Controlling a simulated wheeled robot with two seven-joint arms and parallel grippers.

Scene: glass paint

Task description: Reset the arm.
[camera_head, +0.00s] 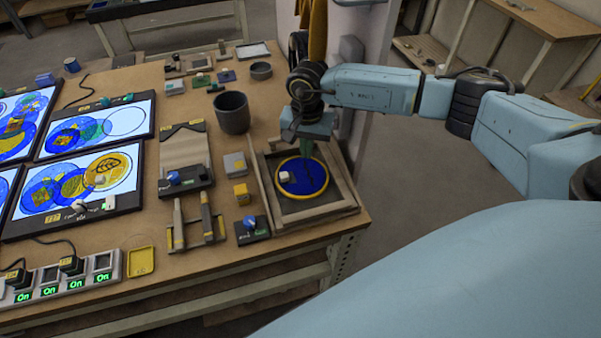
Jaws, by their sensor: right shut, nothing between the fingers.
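My right arm (372,88) comes in from the right and reaches over the table's right end. My right gripper (308,148) points down above a framed tray (330,204) and is shut and empty. Inside the tray lies a round blue disc (305,182) with a yellow rim. A small pale block (285,177) rests on the disc's left part. The gripper overlaps the disc's far edge in the picture; whether it touches cannot be told. My left gripper is not in view.
A dark cup (232,112) stands left of the gripper. Yellow and grey blocks (240,194) and a blue-knobbed box (251,228) sit beside the tray. Screens (85,178) lie on the left, a power strip (60,278) in front. Floor right of the table is open.

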